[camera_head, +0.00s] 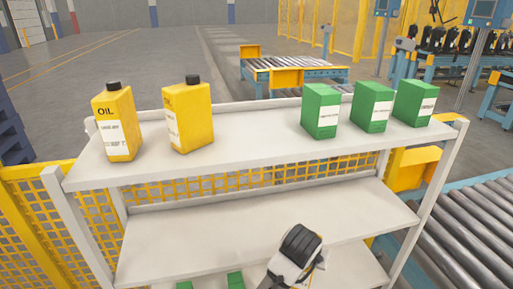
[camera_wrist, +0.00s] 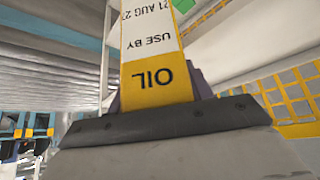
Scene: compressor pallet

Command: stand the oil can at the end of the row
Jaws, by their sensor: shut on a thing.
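Two yellow oil cans with black caps stand upright on the top shelf (camera_head: 245,137) at the left: one near the left end (camera_head: 117,125), the other to its right (camera_head: 189,118). A third oil can (camera_wrist: 158,60) shows in the wrist view, its yellow and white label upside down in the picture. My gripper (camera_wrist: 158,98) is shut on this can. In the head view only part of my arm shows, low in front of the shelves, and the held can cannot be made out there.
Three green boxes (camera_head: 320,112) stand at the right of the top shelf, with a clear gap between them and the cans. The middle shelf (camera_head: 210,228) looks empty. Green items (camera_head: 235,280) sit lower down. A roller conveyor (camera_head: 465,230) runs at the right.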

